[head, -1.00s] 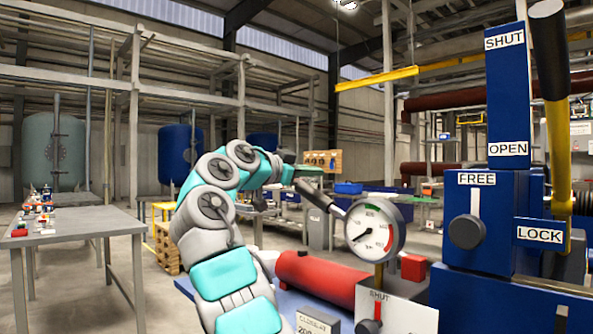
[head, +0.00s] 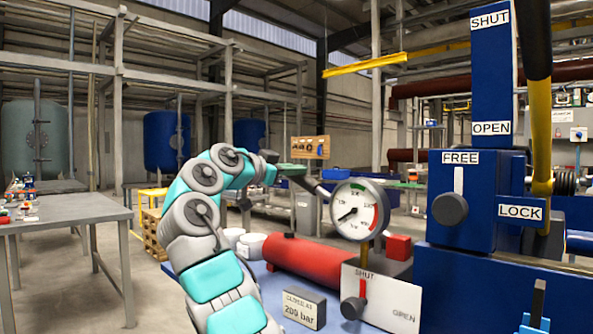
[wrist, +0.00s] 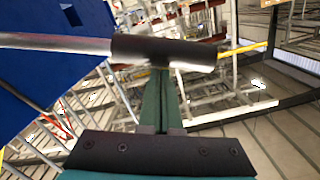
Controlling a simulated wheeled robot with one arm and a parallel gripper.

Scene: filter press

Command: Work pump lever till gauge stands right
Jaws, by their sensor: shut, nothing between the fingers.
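The pump lever (head: 312,187) is a metal rod with a black grip, slanting up and left from beside the gauge. In the wrist view its black grip (wrist: 165,53) lies across my fingertips. My gripper (wrist: 162,78) is shut with nothing between the fingers, its tips at the grip; whether they touch it I cannot tell. In the head view my gripper (head: 287,169) is small, at the lever's outer end. The round gauge (head: 359,209) has a green band at the top and red at right; its needle points lower left. A plate reads about 200 bar (head: 303,308).
A red cylinder (head: 315,262) lies below the gauge. A SHUT/OPEN valve plate (head: 388,300) with a grey knob, its red pointer toward SHUT, stands in front. The blue press column (head: 492,75) with FREE and LOCK labels and a yellow-black bar fills the right. A grey table stands left.

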